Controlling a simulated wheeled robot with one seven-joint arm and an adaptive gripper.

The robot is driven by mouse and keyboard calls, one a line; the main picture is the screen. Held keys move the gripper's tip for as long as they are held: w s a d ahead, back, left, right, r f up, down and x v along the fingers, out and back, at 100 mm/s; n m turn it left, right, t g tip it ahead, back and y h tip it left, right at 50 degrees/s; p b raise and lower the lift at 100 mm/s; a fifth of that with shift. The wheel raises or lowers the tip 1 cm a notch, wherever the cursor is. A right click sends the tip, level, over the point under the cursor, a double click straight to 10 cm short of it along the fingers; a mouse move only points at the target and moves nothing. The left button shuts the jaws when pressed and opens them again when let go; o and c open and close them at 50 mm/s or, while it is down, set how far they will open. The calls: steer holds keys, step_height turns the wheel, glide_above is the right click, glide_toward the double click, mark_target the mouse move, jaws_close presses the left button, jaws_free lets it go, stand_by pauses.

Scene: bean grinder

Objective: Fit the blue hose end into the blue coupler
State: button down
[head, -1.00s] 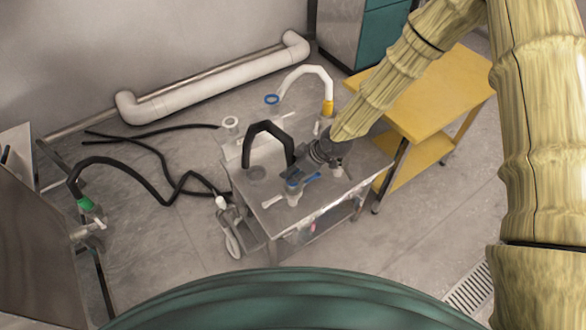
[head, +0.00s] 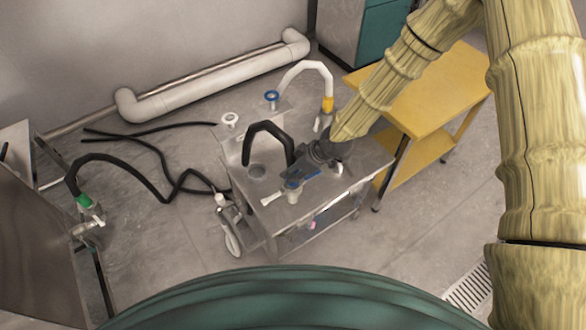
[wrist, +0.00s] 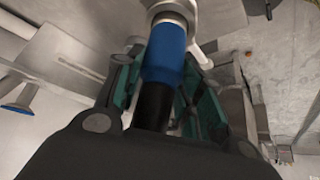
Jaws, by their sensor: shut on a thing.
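My gripper (head: 300,170) is over the steel cart and shut on the blue hose end (wrist: 165,58), the blue sleeve at the end of the black hose (head: 266,127). In the wrist view the sleeve lies between my teal-padded fingers, with black tube on the near side. A pale collar (wrist: 172,14) shows at its far end; I cannot tell whether they touch or how far one is inside the other. In the head view the blue coupler (head: 292,186) is right beside and below my fingers, which hide the hose end there.
The steel cart (head: 340,190) also carries a white arched hose (head: 305,66) with a yellow end and a blue ring fitting (head: 271,98), and a white ring fitting (head: 230,119). A yellow table (head: 430,90) stands close on the right. Black hoses (head: 160,155) lie on the floor at left.

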steer(key=shift+f, duration=0.15)
steer(key=c, duration=0.8)
jaws_free()
steer(key=v, duration=1.2)
steer(key=shift+f, duration=0.1)
